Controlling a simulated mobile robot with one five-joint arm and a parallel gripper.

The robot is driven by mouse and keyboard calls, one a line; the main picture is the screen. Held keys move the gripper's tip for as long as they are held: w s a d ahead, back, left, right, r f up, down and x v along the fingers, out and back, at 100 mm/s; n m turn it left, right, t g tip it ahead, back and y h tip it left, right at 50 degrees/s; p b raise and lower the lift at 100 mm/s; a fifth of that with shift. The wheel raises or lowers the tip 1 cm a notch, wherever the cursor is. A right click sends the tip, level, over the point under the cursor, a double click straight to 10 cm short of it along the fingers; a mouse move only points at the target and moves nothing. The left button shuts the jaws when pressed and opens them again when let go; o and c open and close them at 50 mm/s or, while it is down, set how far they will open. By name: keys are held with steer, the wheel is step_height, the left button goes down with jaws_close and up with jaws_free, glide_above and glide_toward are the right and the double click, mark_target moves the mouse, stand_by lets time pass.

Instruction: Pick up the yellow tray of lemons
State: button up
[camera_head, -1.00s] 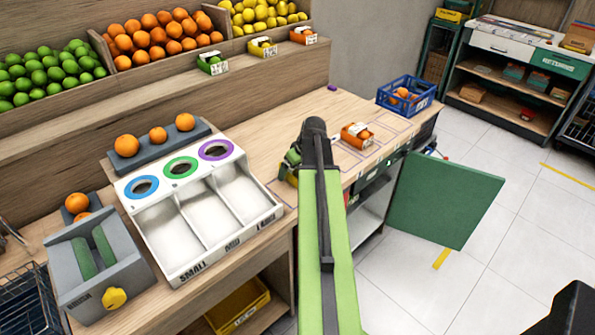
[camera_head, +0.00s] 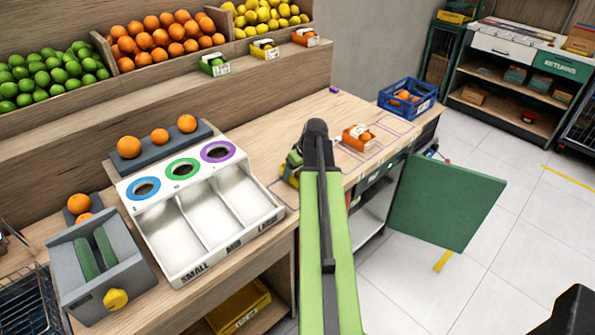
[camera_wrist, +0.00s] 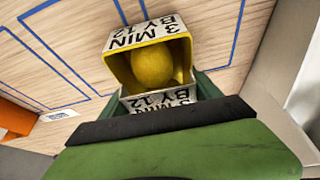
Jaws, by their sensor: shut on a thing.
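The yellow tray (camera_wrist: 120,62) shows in the wrist view with a yellow lemon inside and a white label reading "3 MIN BY 12". My gripper (camera_wrist: 160,96) is shut on the tray's near end. In the head view my gripper (camera_head: 293,163) is over the counter right of the sorting bin, mostly hidden behind my arm. Only a small yellow part of the tray (camera_head: 289,178) shows there. I cannot tell whether the tray touches the counter.
An orange tray (camera_head: 357,138) sits on the marked counter to the right, before a blue crate (camera_head: 408,94). The white sorting bin (camera_head: 205,215) stands left of my arm. A green panel (camera_head: 445,202) sticks out at the counter's right. Small trays line the ledge behind.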

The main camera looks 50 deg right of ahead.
step_height(320, 180, up, 6)
steer(key=p, duration=0.5)
steer(key=shift+f, duration=0.25)
steer(key=s+d+r+p, duration=0.5)
steer(key=s+d, duration=0.3)
steer(key=shift+s+d+r+p, duration=0.15)
steer(key=shift+r+p, duration=0.2)
steer(key=shift+p, duration=0.05)
